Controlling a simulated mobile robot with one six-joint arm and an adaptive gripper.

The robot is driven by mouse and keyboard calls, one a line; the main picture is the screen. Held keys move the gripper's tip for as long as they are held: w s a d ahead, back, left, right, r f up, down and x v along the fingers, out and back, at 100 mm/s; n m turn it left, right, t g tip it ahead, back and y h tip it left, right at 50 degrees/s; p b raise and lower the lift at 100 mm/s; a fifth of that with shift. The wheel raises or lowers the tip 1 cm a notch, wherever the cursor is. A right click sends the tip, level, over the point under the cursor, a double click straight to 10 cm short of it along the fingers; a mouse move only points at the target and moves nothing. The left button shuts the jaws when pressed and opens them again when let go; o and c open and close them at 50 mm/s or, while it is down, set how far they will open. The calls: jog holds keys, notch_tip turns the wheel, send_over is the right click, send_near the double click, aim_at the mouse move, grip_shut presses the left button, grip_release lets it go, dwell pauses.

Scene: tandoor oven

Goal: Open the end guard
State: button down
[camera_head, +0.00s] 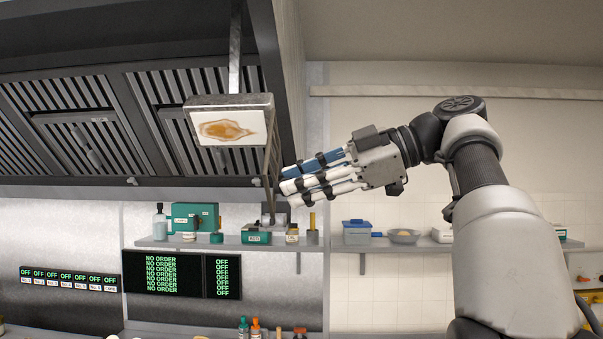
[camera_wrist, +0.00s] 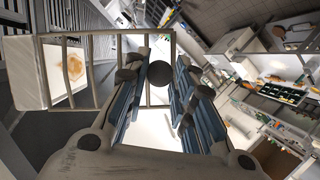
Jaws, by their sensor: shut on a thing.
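The end guard (camera_head: 271,150) is a narrow metal frame at the right end of a hanging lamp box (camera_head: 203,102) in the head view. The box has a pale panel with an orange-brown stain (camera_head: 226,130). My gripper (camera_head: 286,186) reaches in from the right, with its fingertips at the lower part of the guard. It is shut on the guard. In the wrist view my blue and grey fingers (camera_wrist: 161,80) lie over thin metal bars, with the lamp box to their left. The fingers hide part of the frame and the exact contact.
A slatted extractor hood (camera_head: 70,125) fills the upper left, close to the lamp box. A shelf (camera_head: 255,244) with boxes and bottles runs below my gripper. Black order displays (camera_head: 180,274) hang under it. Open air lies between gripper and shelf.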

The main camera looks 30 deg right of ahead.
dwell(0.3)
jog(key=c, duration=1.4)
grip_release()
jog(key=shift+w+a, duration=0.1)
jog(key=shift+a, duration=0.05)
jog(key=shift+o, duration=0.3)
jog(key=shift+f, duration=0.1)
